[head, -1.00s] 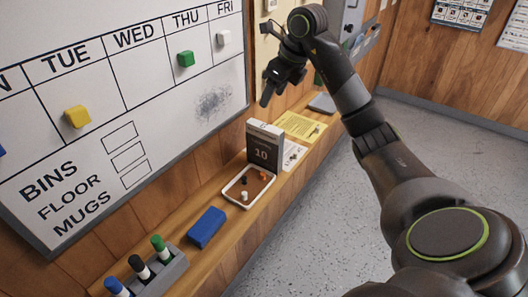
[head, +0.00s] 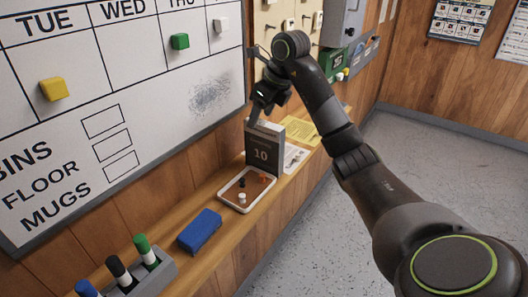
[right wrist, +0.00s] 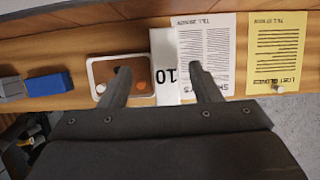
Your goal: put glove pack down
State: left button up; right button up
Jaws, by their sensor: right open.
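A box marked 10 (head: 262,153), which I take to be the glove pack, stands upright on the wooden ledge (head: 190,259). Its face is dark grey and its edge is white. My right gripper (head: 257,112) is open and empty at the top of the box. In the right wrist view the white edge of the box (right wrist: 165,62) shows between the spread fingers of the gripper (right wrist: 157,72), with a gap on each side. My left gripper is not in view.
A small tray (head: 225,199) with little pieces stands just in front of the box. A blue block (head: 200,231) and a marker holder (head: 158,272) are nearer. Papers (head: 300,130) lie beyond the box. The whiteboard (head: 205,62) rises behind the ledge.

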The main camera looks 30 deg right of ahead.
aim_at(259, 121)
jog(key=shift+w+f+b, duration=0.2)
jog(key=shift+f+b, duration=0.15)
jog(key=shift+f, duration=0.25)
jog(key=shift+w+f+p, duration=0.3)
jog(key=shift+p, duration=0.05)
jog(key=shift+d+x, duration=0.1)
jog(key=shift+x, duration=0.65)
jog(key=shift+d+x, duration=0.15)
jog(key=shift+x, duration=0.6)
jog(key=shift+a, duration=0.1)
jog(key=shift+c, duration=0.3)
grip_shut()
